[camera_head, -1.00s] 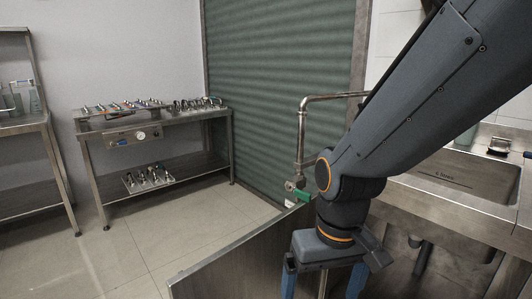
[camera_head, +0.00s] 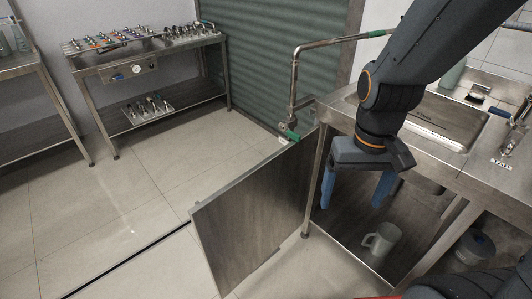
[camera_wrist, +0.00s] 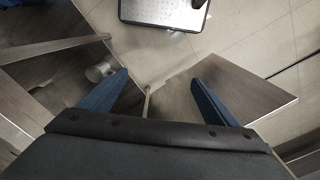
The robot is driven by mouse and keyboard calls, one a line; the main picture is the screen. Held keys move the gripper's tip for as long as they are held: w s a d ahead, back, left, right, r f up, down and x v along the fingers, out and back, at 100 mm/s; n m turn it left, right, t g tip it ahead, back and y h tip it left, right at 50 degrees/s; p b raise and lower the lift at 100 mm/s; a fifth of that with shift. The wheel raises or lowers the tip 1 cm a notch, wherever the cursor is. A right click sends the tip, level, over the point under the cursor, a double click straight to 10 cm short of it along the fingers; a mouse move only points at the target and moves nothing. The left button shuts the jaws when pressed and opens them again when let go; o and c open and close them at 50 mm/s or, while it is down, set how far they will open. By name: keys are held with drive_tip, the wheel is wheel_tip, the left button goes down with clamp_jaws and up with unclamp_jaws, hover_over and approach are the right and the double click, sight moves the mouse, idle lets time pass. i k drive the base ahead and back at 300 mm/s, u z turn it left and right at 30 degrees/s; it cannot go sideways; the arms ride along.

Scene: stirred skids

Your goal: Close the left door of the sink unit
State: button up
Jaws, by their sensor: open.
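The sink unit (camera_head: 330,118) is a steel counter with a basin at right in the head view. Its left door (camera_head: 255,225), a flat grey-brown panel, stands open and swung out from the unit's left front leg. The door (camera_wrist: 248,85) also shows at right in the wrist view. My gripper (camera_head: 355,190) is open and empty, fingers pointing down, in front of the unit's opening and right of the door. In the wrist view, its blue fingers (camera_wrist: 160,78) straddle the leg in the picture, and the right finger overlaps the door. I cannot tell whether it touches.
A grey mug (camera_head: 380,239) stands on the unit's lower shelf, also visible in the wrist view (camera_wrist: 98,71). A pipe with a green-handled valve (camera_head: 290,132) rises behind the door. A steel bench (camera_head: 150,60) with fittings stands at back left. The floor left of the door is clear.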

sight(237, 228)
drive_tip(key=z, duration=3.25)
drive_tip(key=k, duration=2.65)
drive_tip(key=u, duration=1.6)
